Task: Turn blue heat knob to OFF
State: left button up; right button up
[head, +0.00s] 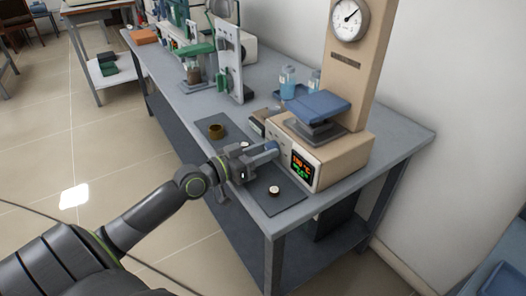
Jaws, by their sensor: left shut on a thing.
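A beige furnace (333,157) stands on the grey bench, with a lit display (302,165) showing orange and green figures on its front panel. My left gripper (268,151) reaches in from the lower left and is shut at this panel, just left of the display. The blue heat knob is not clearly visible; the gripper covers that part of the panel, so the knob's setting cannot be read. My right gripper is out of view.
A tall beige column with a round dial gauge (349,19) rises behind the furnace.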

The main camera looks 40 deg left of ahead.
pick_arm(q)
jog(key=o, duration=1)
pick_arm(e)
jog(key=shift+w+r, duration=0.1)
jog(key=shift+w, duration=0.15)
pick_arm(q)
jog(key=shift+s+a, duration=0.25)
jog(key=shift+s, duration=0.3)
jog(key=v, duration=1.6)
jog(key=shift+p, duration=0.4)
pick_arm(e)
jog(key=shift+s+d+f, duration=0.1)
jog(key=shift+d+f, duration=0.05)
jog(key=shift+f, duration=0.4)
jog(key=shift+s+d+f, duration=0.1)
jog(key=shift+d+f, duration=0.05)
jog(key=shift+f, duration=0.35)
pick_arm(q)
jog(key=shift+s, duration=0.15)
